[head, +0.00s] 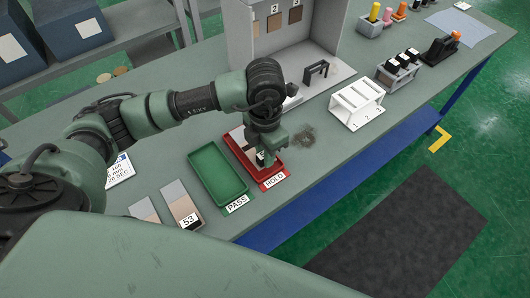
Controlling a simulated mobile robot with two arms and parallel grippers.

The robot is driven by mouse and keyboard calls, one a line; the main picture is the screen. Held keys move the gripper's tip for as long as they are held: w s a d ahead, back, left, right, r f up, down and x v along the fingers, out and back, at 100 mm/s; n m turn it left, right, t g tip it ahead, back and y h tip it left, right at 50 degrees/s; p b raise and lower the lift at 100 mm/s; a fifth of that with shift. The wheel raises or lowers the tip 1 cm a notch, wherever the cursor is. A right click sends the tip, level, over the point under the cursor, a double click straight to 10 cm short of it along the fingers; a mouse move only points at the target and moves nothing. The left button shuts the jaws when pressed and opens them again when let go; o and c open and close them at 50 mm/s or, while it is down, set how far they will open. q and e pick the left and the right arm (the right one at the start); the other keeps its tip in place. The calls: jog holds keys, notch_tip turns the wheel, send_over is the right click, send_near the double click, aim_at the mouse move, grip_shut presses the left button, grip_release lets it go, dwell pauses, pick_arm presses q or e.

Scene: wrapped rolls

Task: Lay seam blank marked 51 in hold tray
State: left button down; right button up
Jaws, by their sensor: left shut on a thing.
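The red hold tray (272,182), labelled HOLD, sits on the grey-green bench near its front edge. My left gripper (263,157) points down over this tray and is shut on a seam blank (239,137). Only a pale part of the blank shows beside the gripper; its number cannot be read. The gripper and wrist hide much of the tray, so I cannot tell whether the blank touches the tray floor. My right gripper is not in view.
The empty green PASS tray (216,174) stands left of the hold tray. A blank marked 53 (179,202) and another blank (145,210) lie farther left. A white slotted rack (357,104) stands to the right. A grey booth (282,45) stands behind.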

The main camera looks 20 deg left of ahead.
pick_arm(q)
jog(key=shift+f, duration=0.1)
jog(key=shift+f+b, duration=1.35)
jog(key=c, duration=1.2)
grip_release()
jog(key=shift+o, duration=0.2)
notch_tip(320, 180, up, 7)
jog(key=shift+w+a+f+b, duration=0.1)
jog(key=shift+b, duration=0.5)
jog(key=shift+a+r, duration=0.1)
jog(key=shift+r, duration=0.45)
